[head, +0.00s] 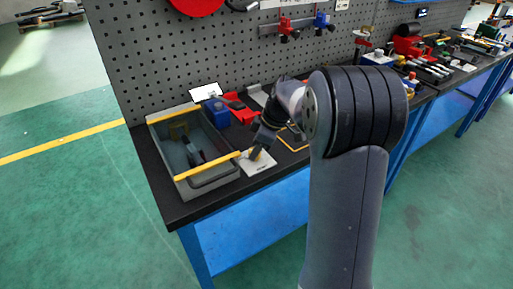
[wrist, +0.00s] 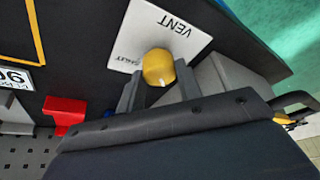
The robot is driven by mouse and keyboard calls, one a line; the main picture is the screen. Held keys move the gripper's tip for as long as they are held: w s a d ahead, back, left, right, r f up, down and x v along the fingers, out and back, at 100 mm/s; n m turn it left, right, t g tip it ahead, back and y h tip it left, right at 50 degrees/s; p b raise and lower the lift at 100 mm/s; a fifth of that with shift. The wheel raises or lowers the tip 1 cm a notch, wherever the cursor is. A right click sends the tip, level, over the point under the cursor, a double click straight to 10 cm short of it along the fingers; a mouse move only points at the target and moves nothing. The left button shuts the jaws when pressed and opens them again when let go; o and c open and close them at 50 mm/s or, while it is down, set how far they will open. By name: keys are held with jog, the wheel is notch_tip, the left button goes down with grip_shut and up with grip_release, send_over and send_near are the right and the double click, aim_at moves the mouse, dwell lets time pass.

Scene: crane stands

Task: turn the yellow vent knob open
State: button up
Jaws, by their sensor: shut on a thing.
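The yellow vent knob (wrist: 158,68) sits on a white plate marked VENT (wrist: 177,24) in the wrist view. In the head view the plate (head: 262,168) lies on the dark bench top near its front edge, and a bit of the yellow knob (head: 254,153) shows beside my fingers. My gripper (wrist: 160,82) is shut on the knob, with one grey finger on each side of it. The knob's pointer and its turn angle cannot be made out.
A grey bin (head: 182,185) with a yellow edge stands just left of the plate. A blue block (head: 217,113) and a red part (head: 239,108) are behind it. A yellow outline (head: 296,142) marks the bench to the right. A pegboard (head: 180,60) rises at the back.

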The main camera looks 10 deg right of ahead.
jog(key=o, duration=1)
jog(key=v, duration=1)
jog(key=shift+r+p, duration=0.3)
jog(key=shift+r, duration=0.1)
jog(key=shift+f, duration=0.1)
jog(key=x, duration=1)
jog(key=shift+f+b, duration=0.35)
jog(key=shift+f, duration=0.05)
jog(key=shift+r+m, duration=0.1)
jog(key=shift+m, duration=0.2)
